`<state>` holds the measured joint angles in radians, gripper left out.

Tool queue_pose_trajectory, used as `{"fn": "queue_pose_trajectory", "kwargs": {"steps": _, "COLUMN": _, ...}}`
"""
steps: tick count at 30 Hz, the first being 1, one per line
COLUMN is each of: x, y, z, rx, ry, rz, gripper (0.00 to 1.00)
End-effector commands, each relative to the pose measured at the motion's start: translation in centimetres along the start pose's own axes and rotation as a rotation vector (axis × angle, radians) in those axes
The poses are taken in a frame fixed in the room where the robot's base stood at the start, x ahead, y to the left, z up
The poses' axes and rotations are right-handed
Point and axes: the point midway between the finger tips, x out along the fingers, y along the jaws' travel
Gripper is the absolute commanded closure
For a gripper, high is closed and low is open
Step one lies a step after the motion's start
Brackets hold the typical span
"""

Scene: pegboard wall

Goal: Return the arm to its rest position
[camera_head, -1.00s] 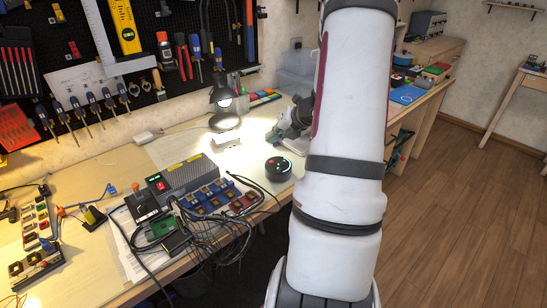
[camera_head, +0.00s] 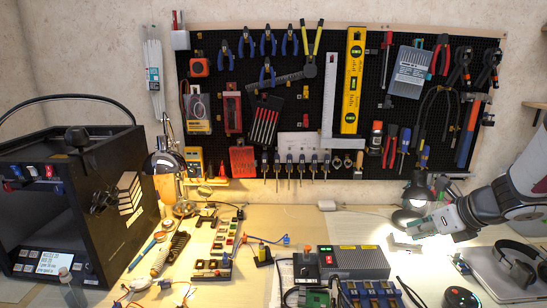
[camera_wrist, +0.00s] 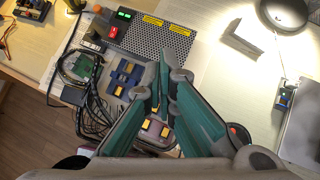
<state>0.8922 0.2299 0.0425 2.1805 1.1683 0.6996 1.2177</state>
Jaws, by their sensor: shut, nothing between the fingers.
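My arm comes in from the right edge of the head view, and its grey wrist reaches left over the workbench. My gripper (camera_head: 418,229) is near the lit desk lamp (camera_head: 416,194) at the back right of the bench. Its green-sided fingers also show in the wrist view (camera_wrist: 168,78), where their tips are close together. It is shut and holds nothing. In the wrist view the fingers lie over the picture of the grey perforated power unit (camera_wrist: 152,38) and the blue terminal blocks (camera_wrist: 127,75). I cannot tell their height above the bench.
A pegboard (camera_head: 285,95) full of tools hangs behind the bench. A black 3D printer (camera_head: 125,190) stands at the left. Headphones (camera_head: 520,265) and a round black speaker (camera_head: 460,297) are at the front right. Dark cables (camera_wrist: 98,110) lie beside the terminal blocks.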

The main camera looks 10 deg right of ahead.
Motion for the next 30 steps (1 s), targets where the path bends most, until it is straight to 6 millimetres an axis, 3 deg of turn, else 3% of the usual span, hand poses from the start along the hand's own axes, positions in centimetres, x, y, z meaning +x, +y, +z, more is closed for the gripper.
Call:
{"fn": "queue_pose_trajectory", "kwargs": {"steps": 1, "x": -1.1, "y": 3.5, "z": 1.6, "rx": -0.178, "ry": 0.016, "rz": 0.039, "gripper": 1.0}}
{"fn": "queue_pose_trajectory", "kwargs": {"steps": 6, "x": -4.6, "y": 13.6, "z": 3.3, "rx": -0.781, "ry": 0.067, "rz": 0.173, "gripper": 1.0}}
{"fn": "queue_pose_trajectory", "kwargs": {"steps": 12, "x": -9.9, "y": 22.8, "z": 1.8, "rx": -1.477, "ry": 0.105, "rz": 0.319, "gripper": 1.0}}
{"fn": "queue_pose_trajectory", "kwargs": {"steps": 15, "x": -12.8, "y": 26.0, "z": 0.1, "rx": -1.818, "ry": 0.118, "rz": 0.383, "gripper": 1.0}}
{"fn": "queue_pose_trajectory", "kwargs": {"steps": 19, "x": -16.4, "y": 28.8, "z": -2.4, "rx": -2.248, "ry": 0.138, "rz": 0.458, "gripper": 1.0}}
{"fn": "queue_pose_trajectory", "kwargs": {"steps": 24, "x": -20.1, "y": 29.9, "z": -5.1, "rx": -2.696, "ry": 0.173, "rz": 0.527, "gripper": 1.0}}
{"fn": "queue_pose_trajectory", "kwargs": {"steps": 30, "x": -21.9, "y": 29.8, "z": -6.5, "rx": -2.947, "ry": 0.207, "rz": 0.564, "gripper": 1.0}}
